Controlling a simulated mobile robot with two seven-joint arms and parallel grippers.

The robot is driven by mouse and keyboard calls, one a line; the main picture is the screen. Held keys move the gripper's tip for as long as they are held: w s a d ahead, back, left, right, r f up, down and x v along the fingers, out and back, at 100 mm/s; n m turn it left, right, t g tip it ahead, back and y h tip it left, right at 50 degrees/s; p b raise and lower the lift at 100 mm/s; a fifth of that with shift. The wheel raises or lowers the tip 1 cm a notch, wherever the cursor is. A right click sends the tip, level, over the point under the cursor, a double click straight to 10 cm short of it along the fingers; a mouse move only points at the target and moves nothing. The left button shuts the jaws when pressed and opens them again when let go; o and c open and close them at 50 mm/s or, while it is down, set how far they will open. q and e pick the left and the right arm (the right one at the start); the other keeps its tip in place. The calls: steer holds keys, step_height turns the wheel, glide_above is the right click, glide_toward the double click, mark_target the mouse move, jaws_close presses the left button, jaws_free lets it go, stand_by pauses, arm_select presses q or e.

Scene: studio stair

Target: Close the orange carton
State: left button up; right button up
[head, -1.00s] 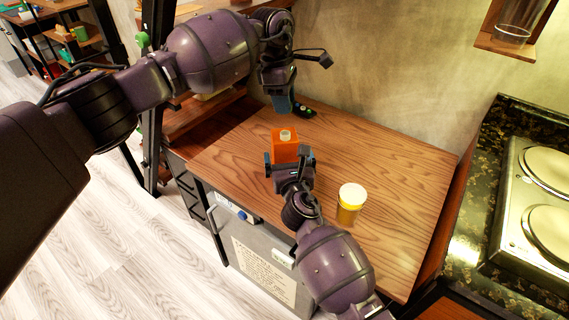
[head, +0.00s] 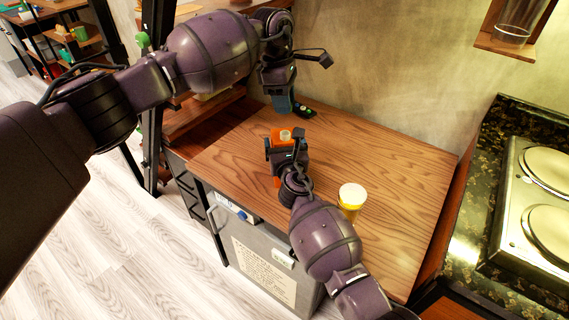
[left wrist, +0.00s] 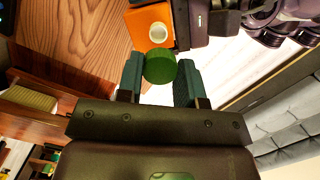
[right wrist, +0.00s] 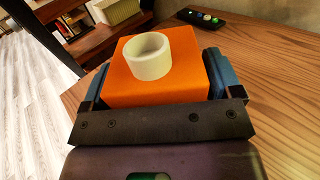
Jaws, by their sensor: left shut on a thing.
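The orange carton (head: 277,133) stands on the wooden counter with its white round neck (head: 285,135) uncovered; it also shows in the right wrist view (right wrist: 158,88). My right gripper (head: 286,150) is open around it, with one blue finger close to each side; contact is hard to tell. In the left wrist view my left gripper (left wrist: 160,80) is shut on a green cap (left wrist: 160,66). In the head view my left gripper (head: 283,105) is above the counter behind the carton, apart from it, and the cap is not visible there.
A yellow jar with a white lid (head: 351,198) stands right of my right arm. A dark remote (head: 304,111) lies at the back by the wall. The right half of the counter (head: 400,180) is mostly clear. A hob (head: 540,200) is at far right.

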mark_target(286, 133)
steer(key=c, duration=1)
arm_select(q)
steer(key=shift+f, duration=2.5)
arm_select(e)
steer(key=shift+c, duration=0.2)
arm_select(q)
steer(key=shift+f, duration=0.9)
steer(key=shift+f, duration=0.55)
